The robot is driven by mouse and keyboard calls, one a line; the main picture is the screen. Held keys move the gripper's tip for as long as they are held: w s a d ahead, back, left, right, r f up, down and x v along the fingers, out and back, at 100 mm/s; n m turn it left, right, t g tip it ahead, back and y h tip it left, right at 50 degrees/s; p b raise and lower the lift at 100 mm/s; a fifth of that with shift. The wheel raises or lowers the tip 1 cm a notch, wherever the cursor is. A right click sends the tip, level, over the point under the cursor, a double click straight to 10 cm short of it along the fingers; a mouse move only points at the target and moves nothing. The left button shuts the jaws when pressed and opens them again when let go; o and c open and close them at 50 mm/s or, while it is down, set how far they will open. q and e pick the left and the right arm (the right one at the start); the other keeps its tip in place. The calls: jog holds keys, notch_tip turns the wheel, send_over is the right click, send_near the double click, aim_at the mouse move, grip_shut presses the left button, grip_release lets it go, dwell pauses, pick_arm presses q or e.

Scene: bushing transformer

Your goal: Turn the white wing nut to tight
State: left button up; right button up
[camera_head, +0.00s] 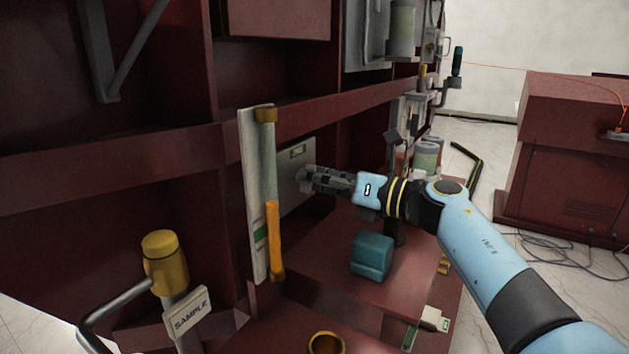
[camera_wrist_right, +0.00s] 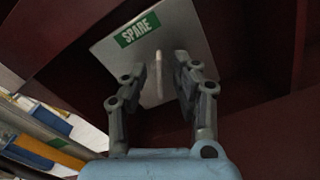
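The white wing nut (camera_wrist_right: 159,74) shows edge-on in the right wrist view, in front of a light grey plate (camera_wrist_right: 186,37) with a green SPARE label (camera_wrist_right: 136,31). In the head view the same plate (camera_head: 290,182) is on the dark red cabinet, and the wing nut is hidden by my right gripper (camera_head: 309,178). In the right wrist view my right gripper (camera_wrist_right: 160,67) is open, with one finger on each side of the nut. Gaps show between the nut and both fingers. My left gripper is not in view.
A tall panel with a grey and orange handle (camera_head: 272,215) stands left of the gripper. A teal block (camera_head: 371,256) sits on the red shelf below my right arm. A yellow-capped post (camera_head: 164,258) with a SAMPLE tag (camera_head: 189,312) is at lower left.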

jog(key=shift+w+a, duration=0.2)
jog(key=shift+a, duration=0.05)
